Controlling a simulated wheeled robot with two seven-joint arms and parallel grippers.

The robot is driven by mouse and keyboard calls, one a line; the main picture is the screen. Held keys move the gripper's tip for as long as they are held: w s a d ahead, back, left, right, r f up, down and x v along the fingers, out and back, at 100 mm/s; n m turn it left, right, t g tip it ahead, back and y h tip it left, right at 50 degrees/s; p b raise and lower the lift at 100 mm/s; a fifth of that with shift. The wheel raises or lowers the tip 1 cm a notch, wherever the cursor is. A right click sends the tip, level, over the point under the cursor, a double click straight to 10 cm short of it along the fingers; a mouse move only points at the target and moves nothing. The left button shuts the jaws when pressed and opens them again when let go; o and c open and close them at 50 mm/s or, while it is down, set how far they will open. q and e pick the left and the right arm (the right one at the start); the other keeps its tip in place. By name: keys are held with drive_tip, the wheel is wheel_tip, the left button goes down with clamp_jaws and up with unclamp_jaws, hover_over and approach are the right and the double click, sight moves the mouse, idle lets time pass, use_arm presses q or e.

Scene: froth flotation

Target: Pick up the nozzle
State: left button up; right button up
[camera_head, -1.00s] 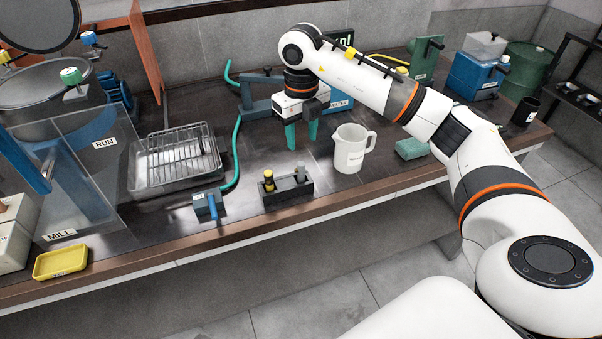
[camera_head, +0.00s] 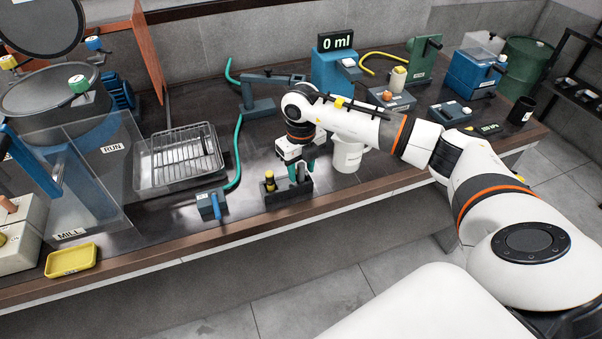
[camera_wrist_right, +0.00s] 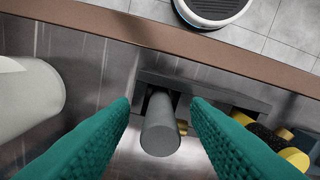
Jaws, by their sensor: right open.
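A small dark holder (camera_head: 288,194) stands near the front edge of the bench with two upright pieces in it. The grey cylindrical piece (camera_wrist_right: 160,128), which looks like the nozzle, is in its right part. A black piece with a yellow top (camera_head: 269,181) is in its left part. My right gripper (camera_head: 301,170) is over the holder, pointing down. In the right wrist view its green fingers (camera_wrist_right: 158,106) are open on either side of the grey piece, with gaps showing. My left gripper is not in view.
A white jug (camera_head: 347,156) stands close right of the gripper, partly hidden by my arm. A blue device with a teal hose (camera_head: 212,205) is left of the holder. A wire rack in a tray (camera_head: 180,160) lies further left. The front bench edge is close.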

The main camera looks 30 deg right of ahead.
clamp_jaws()
drive_tip(key=shift+r, duration=0.15)
